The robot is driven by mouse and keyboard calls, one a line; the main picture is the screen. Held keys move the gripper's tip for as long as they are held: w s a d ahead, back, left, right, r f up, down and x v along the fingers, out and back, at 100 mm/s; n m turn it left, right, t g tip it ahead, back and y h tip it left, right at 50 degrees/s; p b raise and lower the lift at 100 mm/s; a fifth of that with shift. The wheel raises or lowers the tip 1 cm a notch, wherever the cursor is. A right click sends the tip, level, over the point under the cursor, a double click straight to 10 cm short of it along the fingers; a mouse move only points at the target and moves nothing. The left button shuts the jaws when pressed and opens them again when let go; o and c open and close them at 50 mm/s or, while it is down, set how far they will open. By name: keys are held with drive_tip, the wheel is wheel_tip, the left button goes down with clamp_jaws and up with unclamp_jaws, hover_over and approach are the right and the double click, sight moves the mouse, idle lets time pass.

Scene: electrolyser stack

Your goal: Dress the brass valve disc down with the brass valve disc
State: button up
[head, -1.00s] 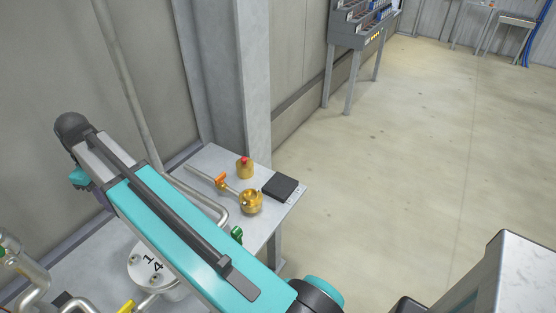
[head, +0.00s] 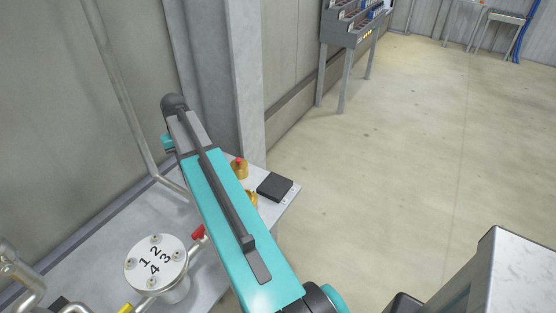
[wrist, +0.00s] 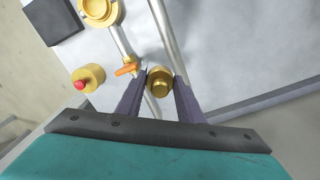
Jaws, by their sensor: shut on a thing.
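My gripper (wrist: 161,80) is shut on a round, stepped brass piece, which I take to be the brass valve disc (wrist: 159,84). The wrist view shows it between the two dark fingers, above the grey bench. A brass valve body (wrist: 97,10) with a round open top is cut by that view's upper edge. In the head view, my arm mostly hides the valve body (head: 253,198). A brass piece with a red knob (wrist: 88,78) stands left of my fingers; it also shows beside my arm in the head view (head: 240,168). My fingertips are hidden in the head view.
A thin pipe with an orange handle (wrist: 126,69) runs close to my left finger. A thicker steel pipe (wrist: 164,35) passes behind the fingers. A black block (head: 275,187) lies near the bench edge. A numbered flange (head: 156,262) and red handle (head: 198,233) are left of my arm.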

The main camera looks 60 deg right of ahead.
drive_tip(key=s+d+f+m, duration=0.3)
drive_tip(key=s+d+m, duration=0.3)
drive_tip(key=s+d, duration=0.3)
drive_tip(key=s+d+f+m, duration=0.4)
drive_tip(key=s+d, duration=0.6)
drive_tip(key=d, duration=0.8)
drive_tip(key=shift+f+m+p, duration=0.25)
drive_tip(key=shift+m+p, duration=0.2)
drive_tip(key=shift+m, duration=0.55)
drive_tip(key=shift+a, duration=0.1)
